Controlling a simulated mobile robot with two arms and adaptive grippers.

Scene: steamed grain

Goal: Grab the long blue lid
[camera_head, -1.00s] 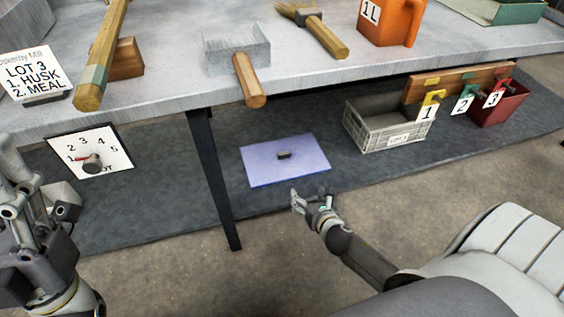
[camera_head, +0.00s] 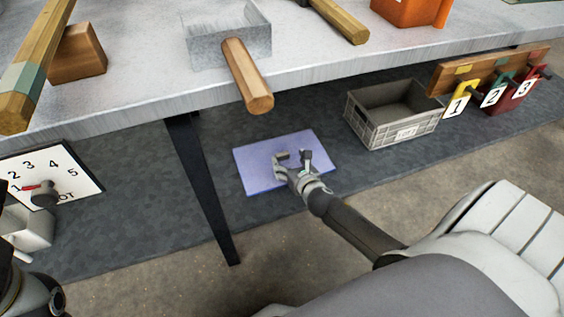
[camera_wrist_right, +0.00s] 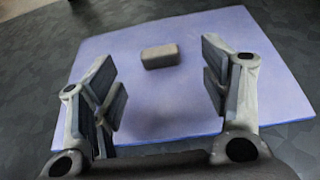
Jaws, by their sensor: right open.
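The long blue lid (camera_head: 257,177) is a flat blue-violet panel lying on the dark mat under the table. A small dark block-shaped handle (camera_wrist_right: 160,56) stands near its middle in the right wrist view, where the lid (camera_wrist_right: 165,115) fills most of the picture. My right gripper (camera_head: 293,156) is over the lid with its fingers spread on either side of the handle's line. In the wrist view the right gripper (camera_wrist_right: 160,95) is open and empty, with the handle a little beyond the fingertips. At the lower left edge, a part of my left arm shows, but not its fingers.
The table (camera_head: 330,60) overhangs the mat (camera_head: 130,190), and its dark leg (camera_head: 200,185) stands left of the lid. A grey crate (camera_head: 385,128) is to the right. A dial board (camera_head: 62,180) is at left. Wooden-handled tools lie on the table.

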